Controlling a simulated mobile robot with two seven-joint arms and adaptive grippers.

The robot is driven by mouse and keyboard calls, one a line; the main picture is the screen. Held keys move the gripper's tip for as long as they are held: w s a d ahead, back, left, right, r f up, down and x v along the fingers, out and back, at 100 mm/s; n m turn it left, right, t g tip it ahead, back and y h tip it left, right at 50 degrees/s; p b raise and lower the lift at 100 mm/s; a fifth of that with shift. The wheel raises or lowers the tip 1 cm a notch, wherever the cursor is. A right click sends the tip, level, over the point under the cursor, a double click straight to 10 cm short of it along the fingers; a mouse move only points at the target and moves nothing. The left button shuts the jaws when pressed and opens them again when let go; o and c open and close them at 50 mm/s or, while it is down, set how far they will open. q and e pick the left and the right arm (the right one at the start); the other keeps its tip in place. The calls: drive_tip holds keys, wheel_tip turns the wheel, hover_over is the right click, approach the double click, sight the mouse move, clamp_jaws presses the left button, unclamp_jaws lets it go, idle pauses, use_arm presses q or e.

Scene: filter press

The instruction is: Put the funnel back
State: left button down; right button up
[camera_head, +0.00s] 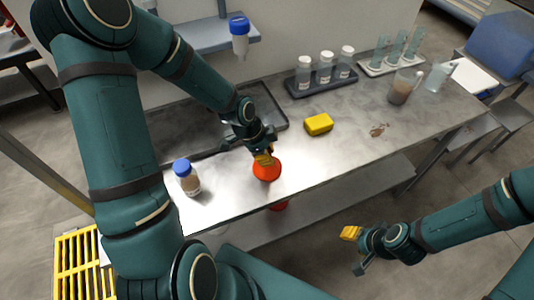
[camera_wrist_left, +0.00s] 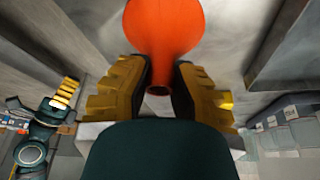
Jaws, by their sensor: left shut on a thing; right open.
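The orange-red funnel (camera_head: 267,170) is at my left gripper (camera_head: 264,157), over the front part of the metal bench (camera_head: 232,192). In the left wrist view, the yellow-padded fingers of my left gripper (camera_wrist_left: 159,92) are shut on the narrow spout of the funnel (camera_wrist_left: 165,28). Its wide end points away from the hand. I cannot tell if the funnel touches the bench. My right gripper (camera_head: 354,250) is open and empty, in front of the bench and off its edge.
A blue-capped bottle (camera_head: 187,178) stands left of the funnel. A dark tray (camera_head: 283,118) lies behind. A yellow sponge (camera_head: 319,125), a rack of white-capped bottles (camera_head: 322,80) and a beaker of brown liquid (camera_head: 403,88) are farther right. A brown stain (camera_head: 378,130) marks the bench.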

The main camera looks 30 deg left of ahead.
use_arm(q)
drive_tip(key=c, duration=1)
unclamp_jaws()
drive_tip(key=shift+f, duration=0.1)
drive_tip(key=shift+r, duration=0.25)
drive_tip(key=p+v, duration=0.3)
drive_tip(key=v, duration=0.9)
drive_tip(key=shift+f, duration=0.1)
